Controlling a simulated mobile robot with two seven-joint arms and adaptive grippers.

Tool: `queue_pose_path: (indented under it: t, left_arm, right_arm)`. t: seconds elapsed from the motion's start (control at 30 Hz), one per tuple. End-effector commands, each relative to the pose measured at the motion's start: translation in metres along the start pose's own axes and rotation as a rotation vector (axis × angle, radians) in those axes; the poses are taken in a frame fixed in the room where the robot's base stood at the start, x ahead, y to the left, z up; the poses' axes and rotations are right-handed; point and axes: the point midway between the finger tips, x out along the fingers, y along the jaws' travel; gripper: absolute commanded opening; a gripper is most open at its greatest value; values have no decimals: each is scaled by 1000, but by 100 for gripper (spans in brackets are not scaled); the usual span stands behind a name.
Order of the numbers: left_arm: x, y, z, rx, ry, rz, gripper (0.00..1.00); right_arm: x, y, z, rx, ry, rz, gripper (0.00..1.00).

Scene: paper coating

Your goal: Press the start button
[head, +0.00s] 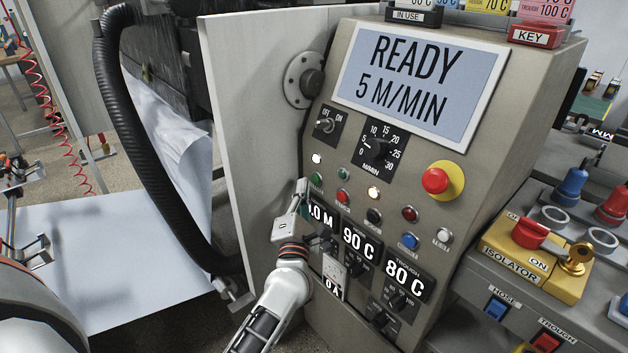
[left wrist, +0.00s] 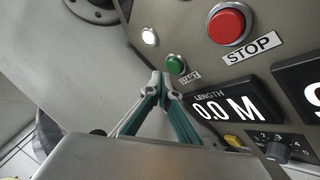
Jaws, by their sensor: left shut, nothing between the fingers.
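The start button (head: 316,178) is a small green button on the sloping face of the control panel. In the left wrist view the green button (left wrist: 176,64) has a partly hidden START label just below it. My left gripper (head: 302,185) is shut and empty, and it points up at the panel. Its closed fingertips (left wrist: 161,78) are just to the lower left of the green button in the left wrist view. I cannot tell whether they touch the panel. My right gripper is out of view.
A red STOP button (left wrist: 227,22) is right of the start button, with a lit white lamp (left wrist: 149,36) to its upper left. The display (head: 420,82) reads READY, 5 M/MIN. A red emergency button (head: 436,181) sits further right. A pale upright plate (head: 240,130) borders the panel's left.

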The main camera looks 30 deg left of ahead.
Motion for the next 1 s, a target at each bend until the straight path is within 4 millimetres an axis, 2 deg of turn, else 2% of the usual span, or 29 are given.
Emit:
queue_pose_path:
  t: [1.0]
  left_arm:
    - [6, -4, 5, 1, -1, 1, 0]
  right_arm:
    - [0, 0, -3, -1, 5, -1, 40]
